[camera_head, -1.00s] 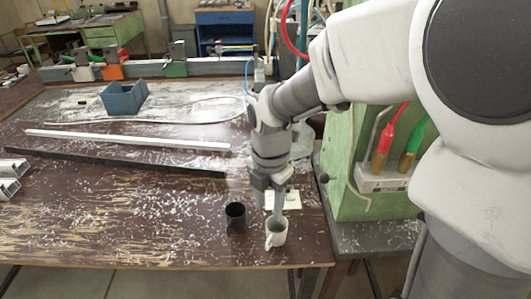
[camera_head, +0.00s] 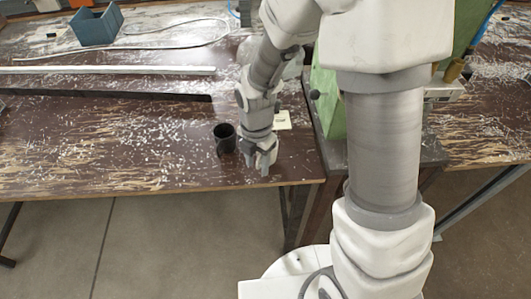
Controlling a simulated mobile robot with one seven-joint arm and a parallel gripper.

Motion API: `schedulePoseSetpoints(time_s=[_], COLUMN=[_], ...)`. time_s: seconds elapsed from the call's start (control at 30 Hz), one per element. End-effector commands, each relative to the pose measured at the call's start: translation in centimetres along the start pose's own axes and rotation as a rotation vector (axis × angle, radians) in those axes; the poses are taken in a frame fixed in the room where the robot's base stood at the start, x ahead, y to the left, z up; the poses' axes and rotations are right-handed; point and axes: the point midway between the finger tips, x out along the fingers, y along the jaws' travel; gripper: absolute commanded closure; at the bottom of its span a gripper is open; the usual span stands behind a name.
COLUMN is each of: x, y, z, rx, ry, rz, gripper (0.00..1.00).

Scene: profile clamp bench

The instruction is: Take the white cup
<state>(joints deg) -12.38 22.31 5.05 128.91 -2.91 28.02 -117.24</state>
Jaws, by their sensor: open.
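My gripper (camera_head: 259,167) is low over the front right part of the table, pointing down. Its fingers are small in the picture, with pale and grey surfaces close together. I cannot make out the white cup for certain now; the gripper covers the place where it stood, so it is probably hidden there. Whether the cup is between the fingers cannot be told. A black cup (camera_head: 224,139) stands upright just to the left of my gripper, apart from it.
The brown table (camera_head: 120,155) is strewn with pale shavings; its front edge is close to my gripper. A pale bar (camera_head: 110,70) and a blue bin (camera_head: 97,26) lie further back. A small pale card (camera_head: 283,120) and a green machine (camera_head: 326,95) are to the right.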

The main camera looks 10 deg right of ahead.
Motion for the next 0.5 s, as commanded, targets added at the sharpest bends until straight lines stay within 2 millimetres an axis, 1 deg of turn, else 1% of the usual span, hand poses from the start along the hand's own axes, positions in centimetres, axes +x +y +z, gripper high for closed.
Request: schedulePoseSetpoints(time_s=[0.03,0.1,0.33,0.47,0.5], x=[0.6,0.93,0.93,0.92,0.91], y=[-0.04,-0.02,0.0,0.01,0.01], z=[-0.04,0.0,0.03,0.03,0.03], rx=[-0.001,0.0,0.0,0.0,0.0], ry=[0.001,0.0,-0.001,-0.001,-0.001], rz=[-0.002,-0.001,0.0,0.0,0.0], gripper=[0.53,0.53,0.53,0.76,0.83])
